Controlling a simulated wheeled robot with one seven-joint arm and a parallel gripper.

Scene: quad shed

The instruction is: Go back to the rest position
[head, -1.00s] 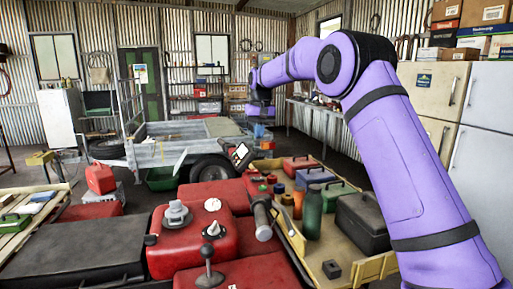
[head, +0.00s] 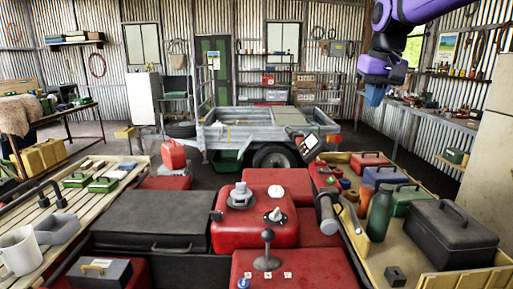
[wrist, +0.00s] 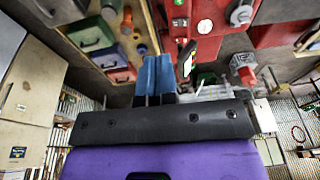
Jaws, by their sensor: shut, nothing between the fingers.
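My gripper (head: 374,95) hangs at the upper right of the head view, with its blue fingers pointing down below the purple arm. It is high in the air, apart from everything around it. In the wrist view the blue fingers (wrist: 154,76) lie side by side, shut and empty. The larger part of my arm is outside the head view.
A red quad bike (head: 262,220) fills the near middle. A trailer (head: 240,134) stands behind. A workbench (head: 440,118) runs along the right wall.

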